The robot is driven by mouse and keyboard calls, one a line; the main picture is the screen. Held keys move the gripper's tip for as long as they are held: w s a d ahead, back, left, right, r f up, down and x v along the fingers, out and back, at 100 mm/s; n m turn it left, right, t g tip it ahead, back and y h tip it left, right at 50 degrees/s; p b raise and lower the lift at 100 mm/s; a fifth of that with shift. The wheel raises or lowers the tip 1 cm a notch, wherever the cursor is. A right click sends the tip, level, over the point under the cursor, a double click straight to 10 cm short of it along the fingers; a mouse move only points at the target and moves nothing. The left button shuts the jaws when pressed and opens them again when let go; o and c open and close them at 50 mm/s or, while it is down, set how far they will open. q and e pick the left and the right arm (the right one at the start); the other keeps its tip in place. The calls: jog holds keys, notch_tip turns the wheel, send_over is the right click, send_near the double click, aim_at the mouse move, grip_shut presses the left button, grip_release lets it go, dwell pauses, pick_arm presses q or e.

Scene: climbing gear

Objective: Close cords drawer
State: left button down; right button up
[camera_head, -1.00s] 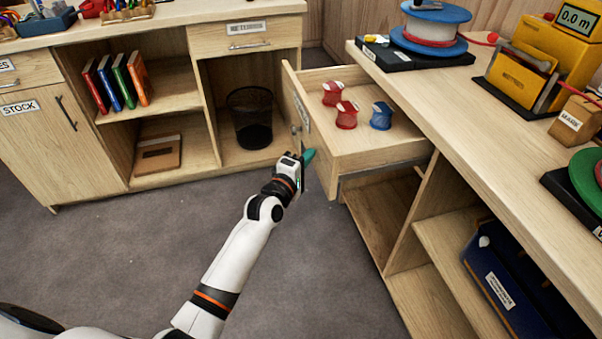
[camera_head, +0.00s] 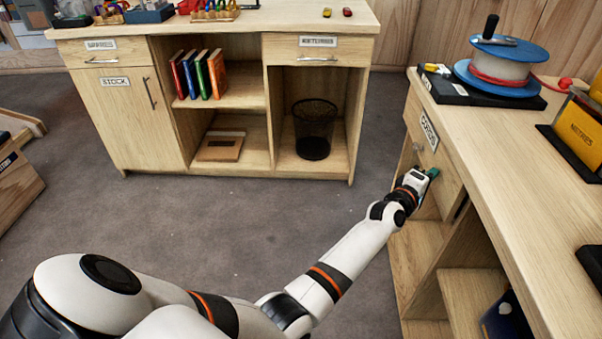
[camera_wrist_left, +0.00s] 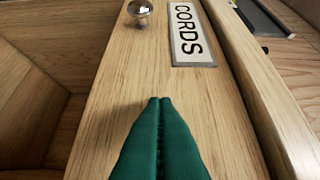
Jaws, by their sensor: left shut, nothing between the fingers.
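The cords drawer (camera_head: 440,150) is in the right-hand bench, its front about flush with the cabinet. Its CORDS label (camera_head: 429,131) and round knob show in the head view. In the left wrist view the drawer front (camera_wrist_left: 125,90) fills the middle, with the silver knob (camera_wrist_left: 140,9) at the top and the label (camera_wrist_left: 192,35) beside it. My left gripper (camera_head: 433,173) is shut and empty, its green fingertips at the drawer front below the knob. In the left wrist view the fingertips (camera_wrist_left: 160,100) are together against or very near the wood; contact is unclear. My right gripper is not in view.
A cord spool (camera_head: 497,65) stands on the bench top, with a yellow device (camera_head: 575,130) to its right. Open shelves lie below the drawer. Another counter (camera_head: 220,30) with a black bin (camera_head: 314,130) stands behind. The grey floor between is clear.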

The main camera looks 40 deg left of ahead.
pick_arm(q)
jog(key=shift+w+d+r, duration=0.15)
jog(key=shift+w+d, duration=0.25)
jog(key=shift+d, duration=0.25)
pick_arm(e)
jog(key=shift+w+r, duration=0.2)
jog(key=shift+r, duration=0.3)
pick_arm(q)
jog(key=shift+d+r, duration=0.1)
jog(key=shift+r, duration=0.05)
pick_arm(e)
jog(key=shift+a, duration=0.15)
